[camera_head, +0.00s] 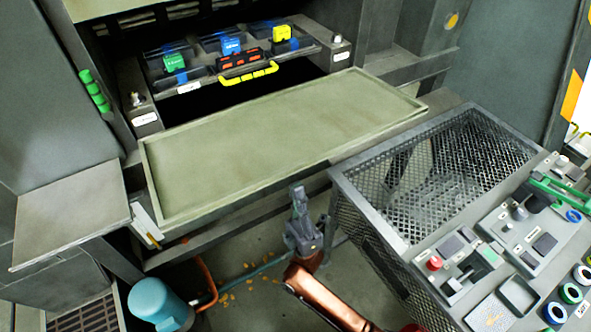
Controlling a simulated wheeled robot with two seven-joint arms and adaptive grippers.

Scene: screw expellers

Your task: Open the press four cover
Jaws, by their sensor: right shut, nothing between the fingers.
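The press housing fills the upper middle of the head view. A dark opening holds a row of blocks with green, blue, red and yellow parts, and a curved yellow handle (249,76) sits at its front. I cannot tell which part is the press four cover. A long pale green tray-like panel (270,145) lies flat in front of the opening. My right gripper (297,190) is shut and empty, pointing up just below the panel's front edge, apart from the yellow handle. My left gripper is not in view.
A mesh-sided frame (345,205) stands right of my right gripper. A control panel with a red button (434,263) and switches is at lower right. A blue cylindrical motor (152,299) and an orange pipe (206,285) are at lower left. A grey plate (70,215) juts out at left.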

